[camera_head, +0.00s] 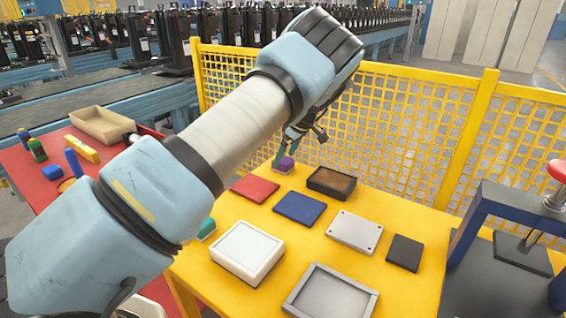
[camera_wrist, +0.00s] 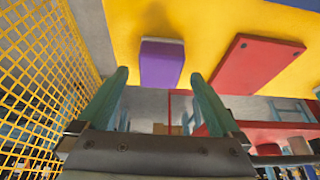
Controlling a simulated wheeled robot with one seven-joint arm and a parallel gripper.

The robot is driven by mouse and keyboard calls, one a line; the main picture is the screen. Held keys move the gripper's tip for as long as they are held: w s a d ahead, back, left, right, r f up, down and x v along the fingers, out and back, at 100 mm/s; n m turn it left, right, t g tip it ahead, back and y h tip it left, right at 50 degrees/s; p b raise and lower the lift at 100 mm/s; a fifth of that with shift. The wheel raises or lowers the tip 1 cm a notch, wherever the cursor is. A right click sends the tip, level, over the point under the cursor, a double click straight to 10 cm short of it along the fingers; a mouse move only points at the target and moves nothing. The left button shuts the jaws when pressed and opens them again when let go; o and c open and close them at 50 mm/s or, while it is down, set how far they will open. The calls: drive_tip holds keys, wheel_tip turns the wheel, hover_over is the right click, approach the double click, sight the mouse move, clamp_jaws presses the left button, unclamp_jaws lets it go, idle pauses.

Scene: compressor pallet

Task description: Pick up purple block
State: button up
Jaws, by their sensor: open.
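The purple block (camera_head: 286,165) stands near the back left edge of the yellow table (camera_head: 215,250), left of the dark open-topped box. In the wrist view the purple block (camera_wrist: 162,62) shows a purple face with a pale strip along one end. My gripper (camera_head: 287,153) is at the block in the head view, with one teal finger just beside it, partly covering it. In the wrist view my gripper (camera_wrist: 159,74) is open, its two teal fingers apart. The block appears between and beyond the fingertips, with gaps on both sides. Contact is not visible.
A red plate (camera_head: 255,188) lies near the block; it also shows in the wrist view (camera_wrist: 257,65). A blue plate (camera_head: 300,208) and a dark box (camera_head: 331,183) are close by. A yellow mesh fence (camera_head: 400,130) stands behind the table.

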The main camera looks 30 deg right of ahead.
sight(283, 160)
drive_tip(key=shift+x, duration=1.45)
drive_tip(key=shift+c, duration=0.2)
drive_tip(key=c, duration=1.4)
drive_tip(key=shift+c, duration=0.2)
wheel_tip(283, 160, up, 10)
drive_tip(key=shift+r+b, duration=0.1)
drive_tip(key=shift+b, duration=1.1)
drive_tip(key=o, duration=1)
drive_tip(key=shift+c, duration=0.2)
drive_tip(key=c, duration=0.7)
